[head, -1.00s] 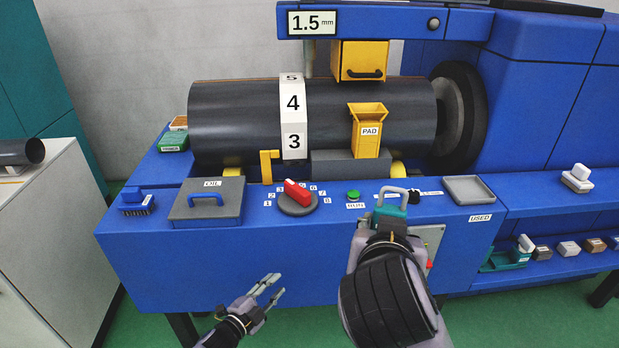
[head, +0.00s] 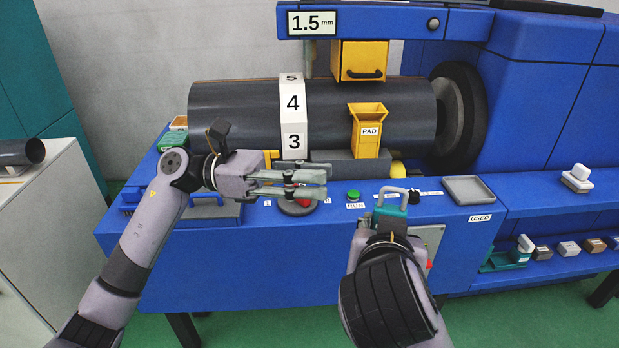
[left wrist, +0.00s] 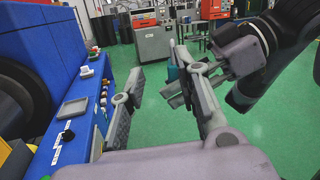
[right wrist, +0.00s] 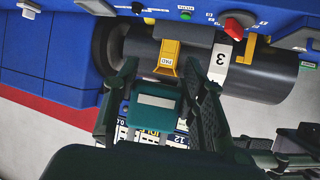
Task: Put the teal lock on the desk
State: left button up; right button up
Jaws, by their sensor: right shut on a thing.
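The teal lock (head: 389,217), with its pale shackle (head: 393,192) upward, is held by my right gripper (head: 388,232) in front of the blue desk (head: 250,265). Its teal body also shows between the two dark fingers in the right wrist view (right wrist: 155,105), and a small teal part shows in the left wrist view (left wrist: 172,74). My left gripper (head: 322,183) is open and empty, pointing right above the desk's front, over the red dial (head: 304,201), which it partly hides. Its fingers stand apart in the left wrist view (left wrist: 160,100).
A black roller (head: 235,110) with a yellow PAD holder (head: 368,135) stands behind. A green button (head: 353,195) and an empty grey USED tray (head: 468,188) are on the desk. A lidded OIL box (head: 215,213) is partly hidden by my left arm. Small blocks sit on the right ledge.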

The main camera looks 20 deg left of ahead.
aim_at(394, 187)
pick_arm(q)
jog(key=shift+m+g+y, duration=0.4)
jog(key=shift+m+y, duration=0.1)
jog(key=shift+m, duration=0.3)
jog(key=d, duration=0.8)
jog(key=s+d, duration=0.1)
jog(key=d, duration=0.3)
jog(key=shift+d+r, duration=0.15)
jog(key=shift+r, duration=0.1)
jog(key=shift+c, duration=0.4)
grip_shut()
pick_arm(e)
jog(key=o, duration=1.3)
jog(key=shift+f, duration=0.1)
